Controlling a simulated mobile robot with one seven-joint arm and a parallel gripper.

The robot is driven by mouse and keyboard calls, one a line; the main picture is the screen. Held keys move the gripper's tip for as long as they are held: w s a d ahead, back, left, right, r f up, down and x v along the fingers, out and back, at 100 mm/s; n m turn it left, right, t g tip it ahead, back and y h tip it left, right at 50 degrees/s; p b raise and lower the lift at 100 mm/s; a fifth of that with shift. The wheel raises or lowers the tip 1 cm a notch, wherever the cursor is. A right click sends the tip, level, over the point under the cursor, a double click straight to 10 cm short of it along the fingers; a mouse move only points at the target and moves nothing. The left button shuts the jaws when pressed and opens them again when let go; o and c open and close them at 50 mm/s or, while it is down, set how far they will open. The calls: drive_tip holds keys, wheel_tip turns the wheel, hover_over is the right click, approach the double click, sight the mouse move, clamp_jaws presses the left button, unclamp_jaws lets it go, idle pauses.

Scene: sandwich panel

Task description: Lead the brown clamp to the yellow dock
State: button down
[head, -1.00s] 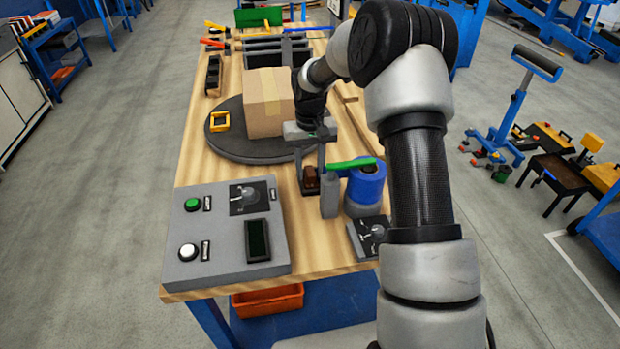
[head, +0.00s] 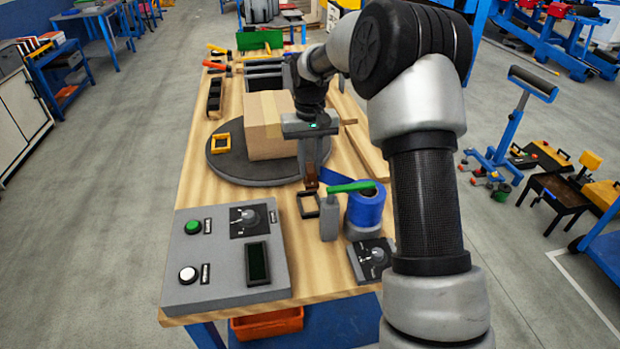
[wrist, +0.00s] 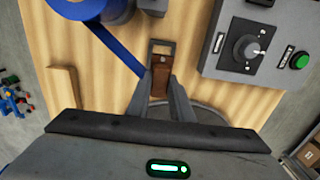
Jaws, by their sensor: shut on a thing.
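The brown clamp (head: 311,178) is held between the fingers of my gripper (head: 312,168), which is shut on it. In the wrist view my gripper (wrist: 160,80) has a finger on each side of the brown clamp (wrist: 161,66). A dark square frame (head: 308,205) lies on the table just in front of the clamp; it also shows in the wrist view (wrist: 162,43). The yellow dock (head: 222,143) is a small square frame on the left part of the round turntable (head: 240,168), left of my gripper. The dock is not visible in the wrist view.
A cardboard box (head: 268,128) stands on the turntable between the dock and my gripper. A control panel (head: 225,258) occupies the front left.

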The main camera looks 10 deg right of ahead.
sight(310, 167)
drive_tip(key=shift+r+p, duration=2)
drive_tip(key=shift+r, duration=1.1)
